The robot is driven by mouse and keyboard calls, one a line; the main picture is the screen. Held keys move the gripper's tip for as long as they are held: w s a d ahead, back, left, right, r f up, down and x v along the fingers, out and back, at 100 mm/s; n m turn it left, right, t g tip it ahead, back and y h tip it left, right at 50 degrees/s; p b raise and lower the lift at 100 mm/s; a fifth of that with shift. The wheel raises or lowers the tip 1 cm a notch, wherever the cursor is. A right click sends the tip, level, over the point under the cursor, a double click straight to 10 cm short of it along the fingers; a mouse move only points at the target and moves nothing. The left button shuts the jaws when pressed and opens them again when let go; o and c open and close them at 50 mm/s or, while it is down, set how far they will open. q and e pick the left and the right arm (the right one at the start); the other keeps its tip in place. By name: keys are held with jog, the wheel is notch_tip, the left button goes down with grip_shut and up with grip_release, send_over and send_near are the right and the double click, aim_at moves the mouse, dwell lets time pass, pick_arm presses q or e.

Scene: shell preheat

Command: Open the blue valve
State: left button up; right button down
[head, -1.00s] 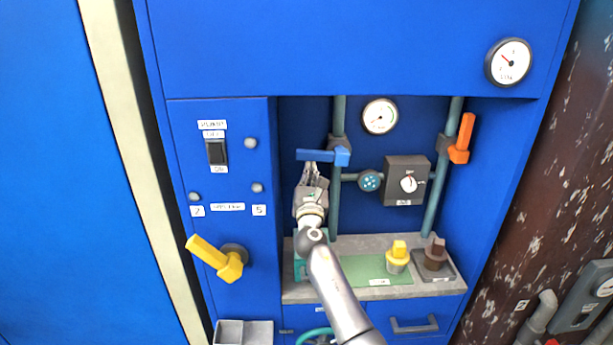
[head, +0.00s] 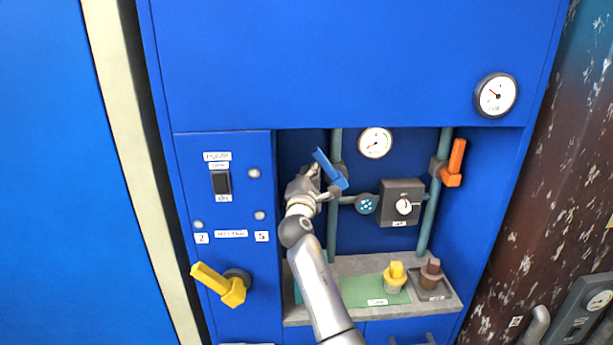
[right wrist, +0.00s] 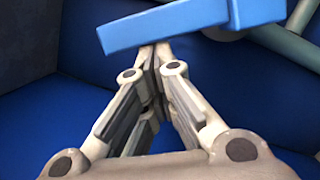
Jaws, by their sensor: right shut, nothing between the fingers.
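The blue valve handle (head: 330,169) sits on the left vertical pipe (head: 333,222) inside the recess, tilted with its free end up and to the left. In the right wrist view the blue handle (right wrist: 185,22) crosses the top, just beyond the fingertips. My right gripper (head: 316,172) is shut and empty, right beside and under the handle. Its closed fingertips also show in the right wrist view (right wrist: 152,55); they look very near the handle, but I cannot tell whether they touch it. My left gripper is not in view.
An orange valve handle (head: 456,160) stands on the right pipe. A yellow handle (head: 215,282) is on the left panel below a black switch (head: 221,183). Yellow (head: 396,276) and brown (head: 431,273) pieces stand on the shelf.

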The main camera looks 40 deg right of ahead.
jog(key=r+m, duration=0.1)
jog(key=d+r+m+p, duration=0.1)
jog(key=s+m+p, duration=0.1)
jog(key=m, duration=0.1)
jog(key=shift+d+r+g, duration=0.35)
jog(key=shift+r+g, duration=0.05)
jog(key=shift+s+d+r+m+g+p, duration=0.3)
jog(key=shift+d+r+m+p, duration=0.15)
jog(key=shift+m+p, duration=0.4)
jog(key=shift+s+d+m+y+p, duration=0.2)
jog(key=shift+d+m+y+p, duration=0.15)
jog(key=shift+m, duration=0.3)
jog(key=shift+s, duration=0.1)
send_near(325, 159)
jog(key=v, duration=0.2)
jog(key=shift+s+a+r, duration=0.15)
jog(key=shift+a+r, duration=0.05)
jog(key=shift+a, duration=0.05)
